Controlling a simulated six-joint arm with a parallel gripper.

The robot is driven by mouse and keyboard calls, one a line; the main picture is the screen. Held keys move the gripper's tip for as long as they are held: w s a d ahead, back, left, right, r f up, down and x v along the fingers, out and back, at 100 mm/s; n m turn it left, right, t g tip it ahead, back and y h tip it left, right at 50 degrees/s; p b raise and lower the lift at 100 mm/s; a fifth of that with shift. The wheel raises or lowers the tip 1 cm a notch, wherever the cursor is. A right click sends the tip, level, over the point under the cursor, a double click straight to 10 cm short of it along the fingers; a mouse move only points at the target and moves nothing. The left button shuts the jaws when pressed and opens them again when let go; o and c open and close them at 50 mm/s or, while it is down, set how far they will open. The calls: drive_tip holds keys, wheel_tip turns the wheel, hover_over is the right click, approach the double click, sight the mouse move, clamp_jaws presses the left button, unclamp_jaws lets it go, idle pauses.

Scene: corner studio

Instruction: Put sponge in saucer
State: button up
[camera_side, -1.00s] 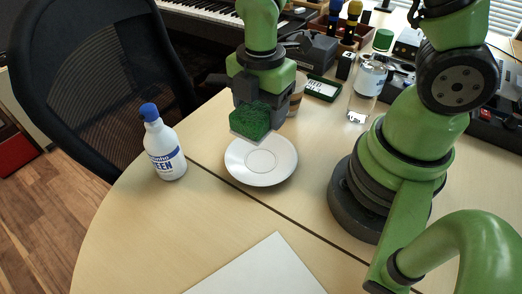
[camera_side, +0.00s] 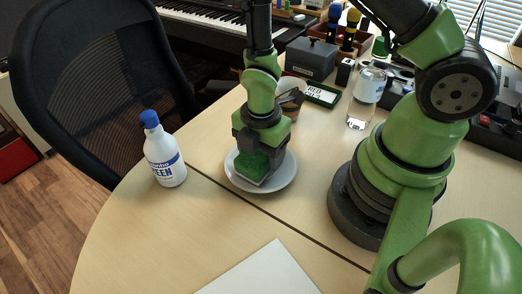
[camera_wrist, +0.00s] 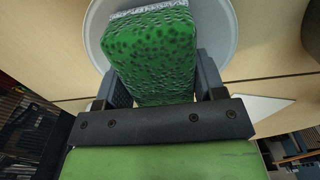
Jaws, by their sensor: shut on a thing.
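The green sponge (camera_side: 252,166) with a pale underside is between the fingers of my gripper (camera_side: 262,158), which is shut on it. The sponge is over the white saucer (camera_side: 231,172), low and within its rim. I cannot tell if it touches the saucer. In the wrist view the sponge (camera_wrist: 153,55) fills the gap between my gripper's fingers (camera_wrist: 160,85), with the saucer (camera_wrist: 222,25) behind it. My gripper and the sponge hide the middle of the saucer.
A white bottle with a blue cap (camera_side: 163,152) stands left of the saucer. A clear bottle (camera_side: 366,92) and a dark box (camera_side: 311,60) are at the back. A white sheet (camera_side: 262,272) lies in front. The table between the sheet and saucer is clear.

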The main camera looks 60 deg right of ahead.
drive_tip(key=o, duration=0.9)
drive_tip(key=shift+f, duration=0.1)
wheel_tip(320, 180, up, 22)
drive_tip(key=s+d+m+t+y, duration=0.1)
drive_tip(key=s+m+t, duration=0.15)
drive_tip(key=m, duration=0.75)
drive_tip(key=s+r+m+t+y, duration=0.1)
drive_tip(key=s+r+m+t, duration=0.3)
drive_tip(key=m, duration=0.8)
wheel_tip(320, 180, up, 3)
drive_tip(key=shift+s+d+t, duration=0.15)
drive_tip(key=shift+s+t, duration=0.2)
drive_tip(key=shift+s, duration=0.75)
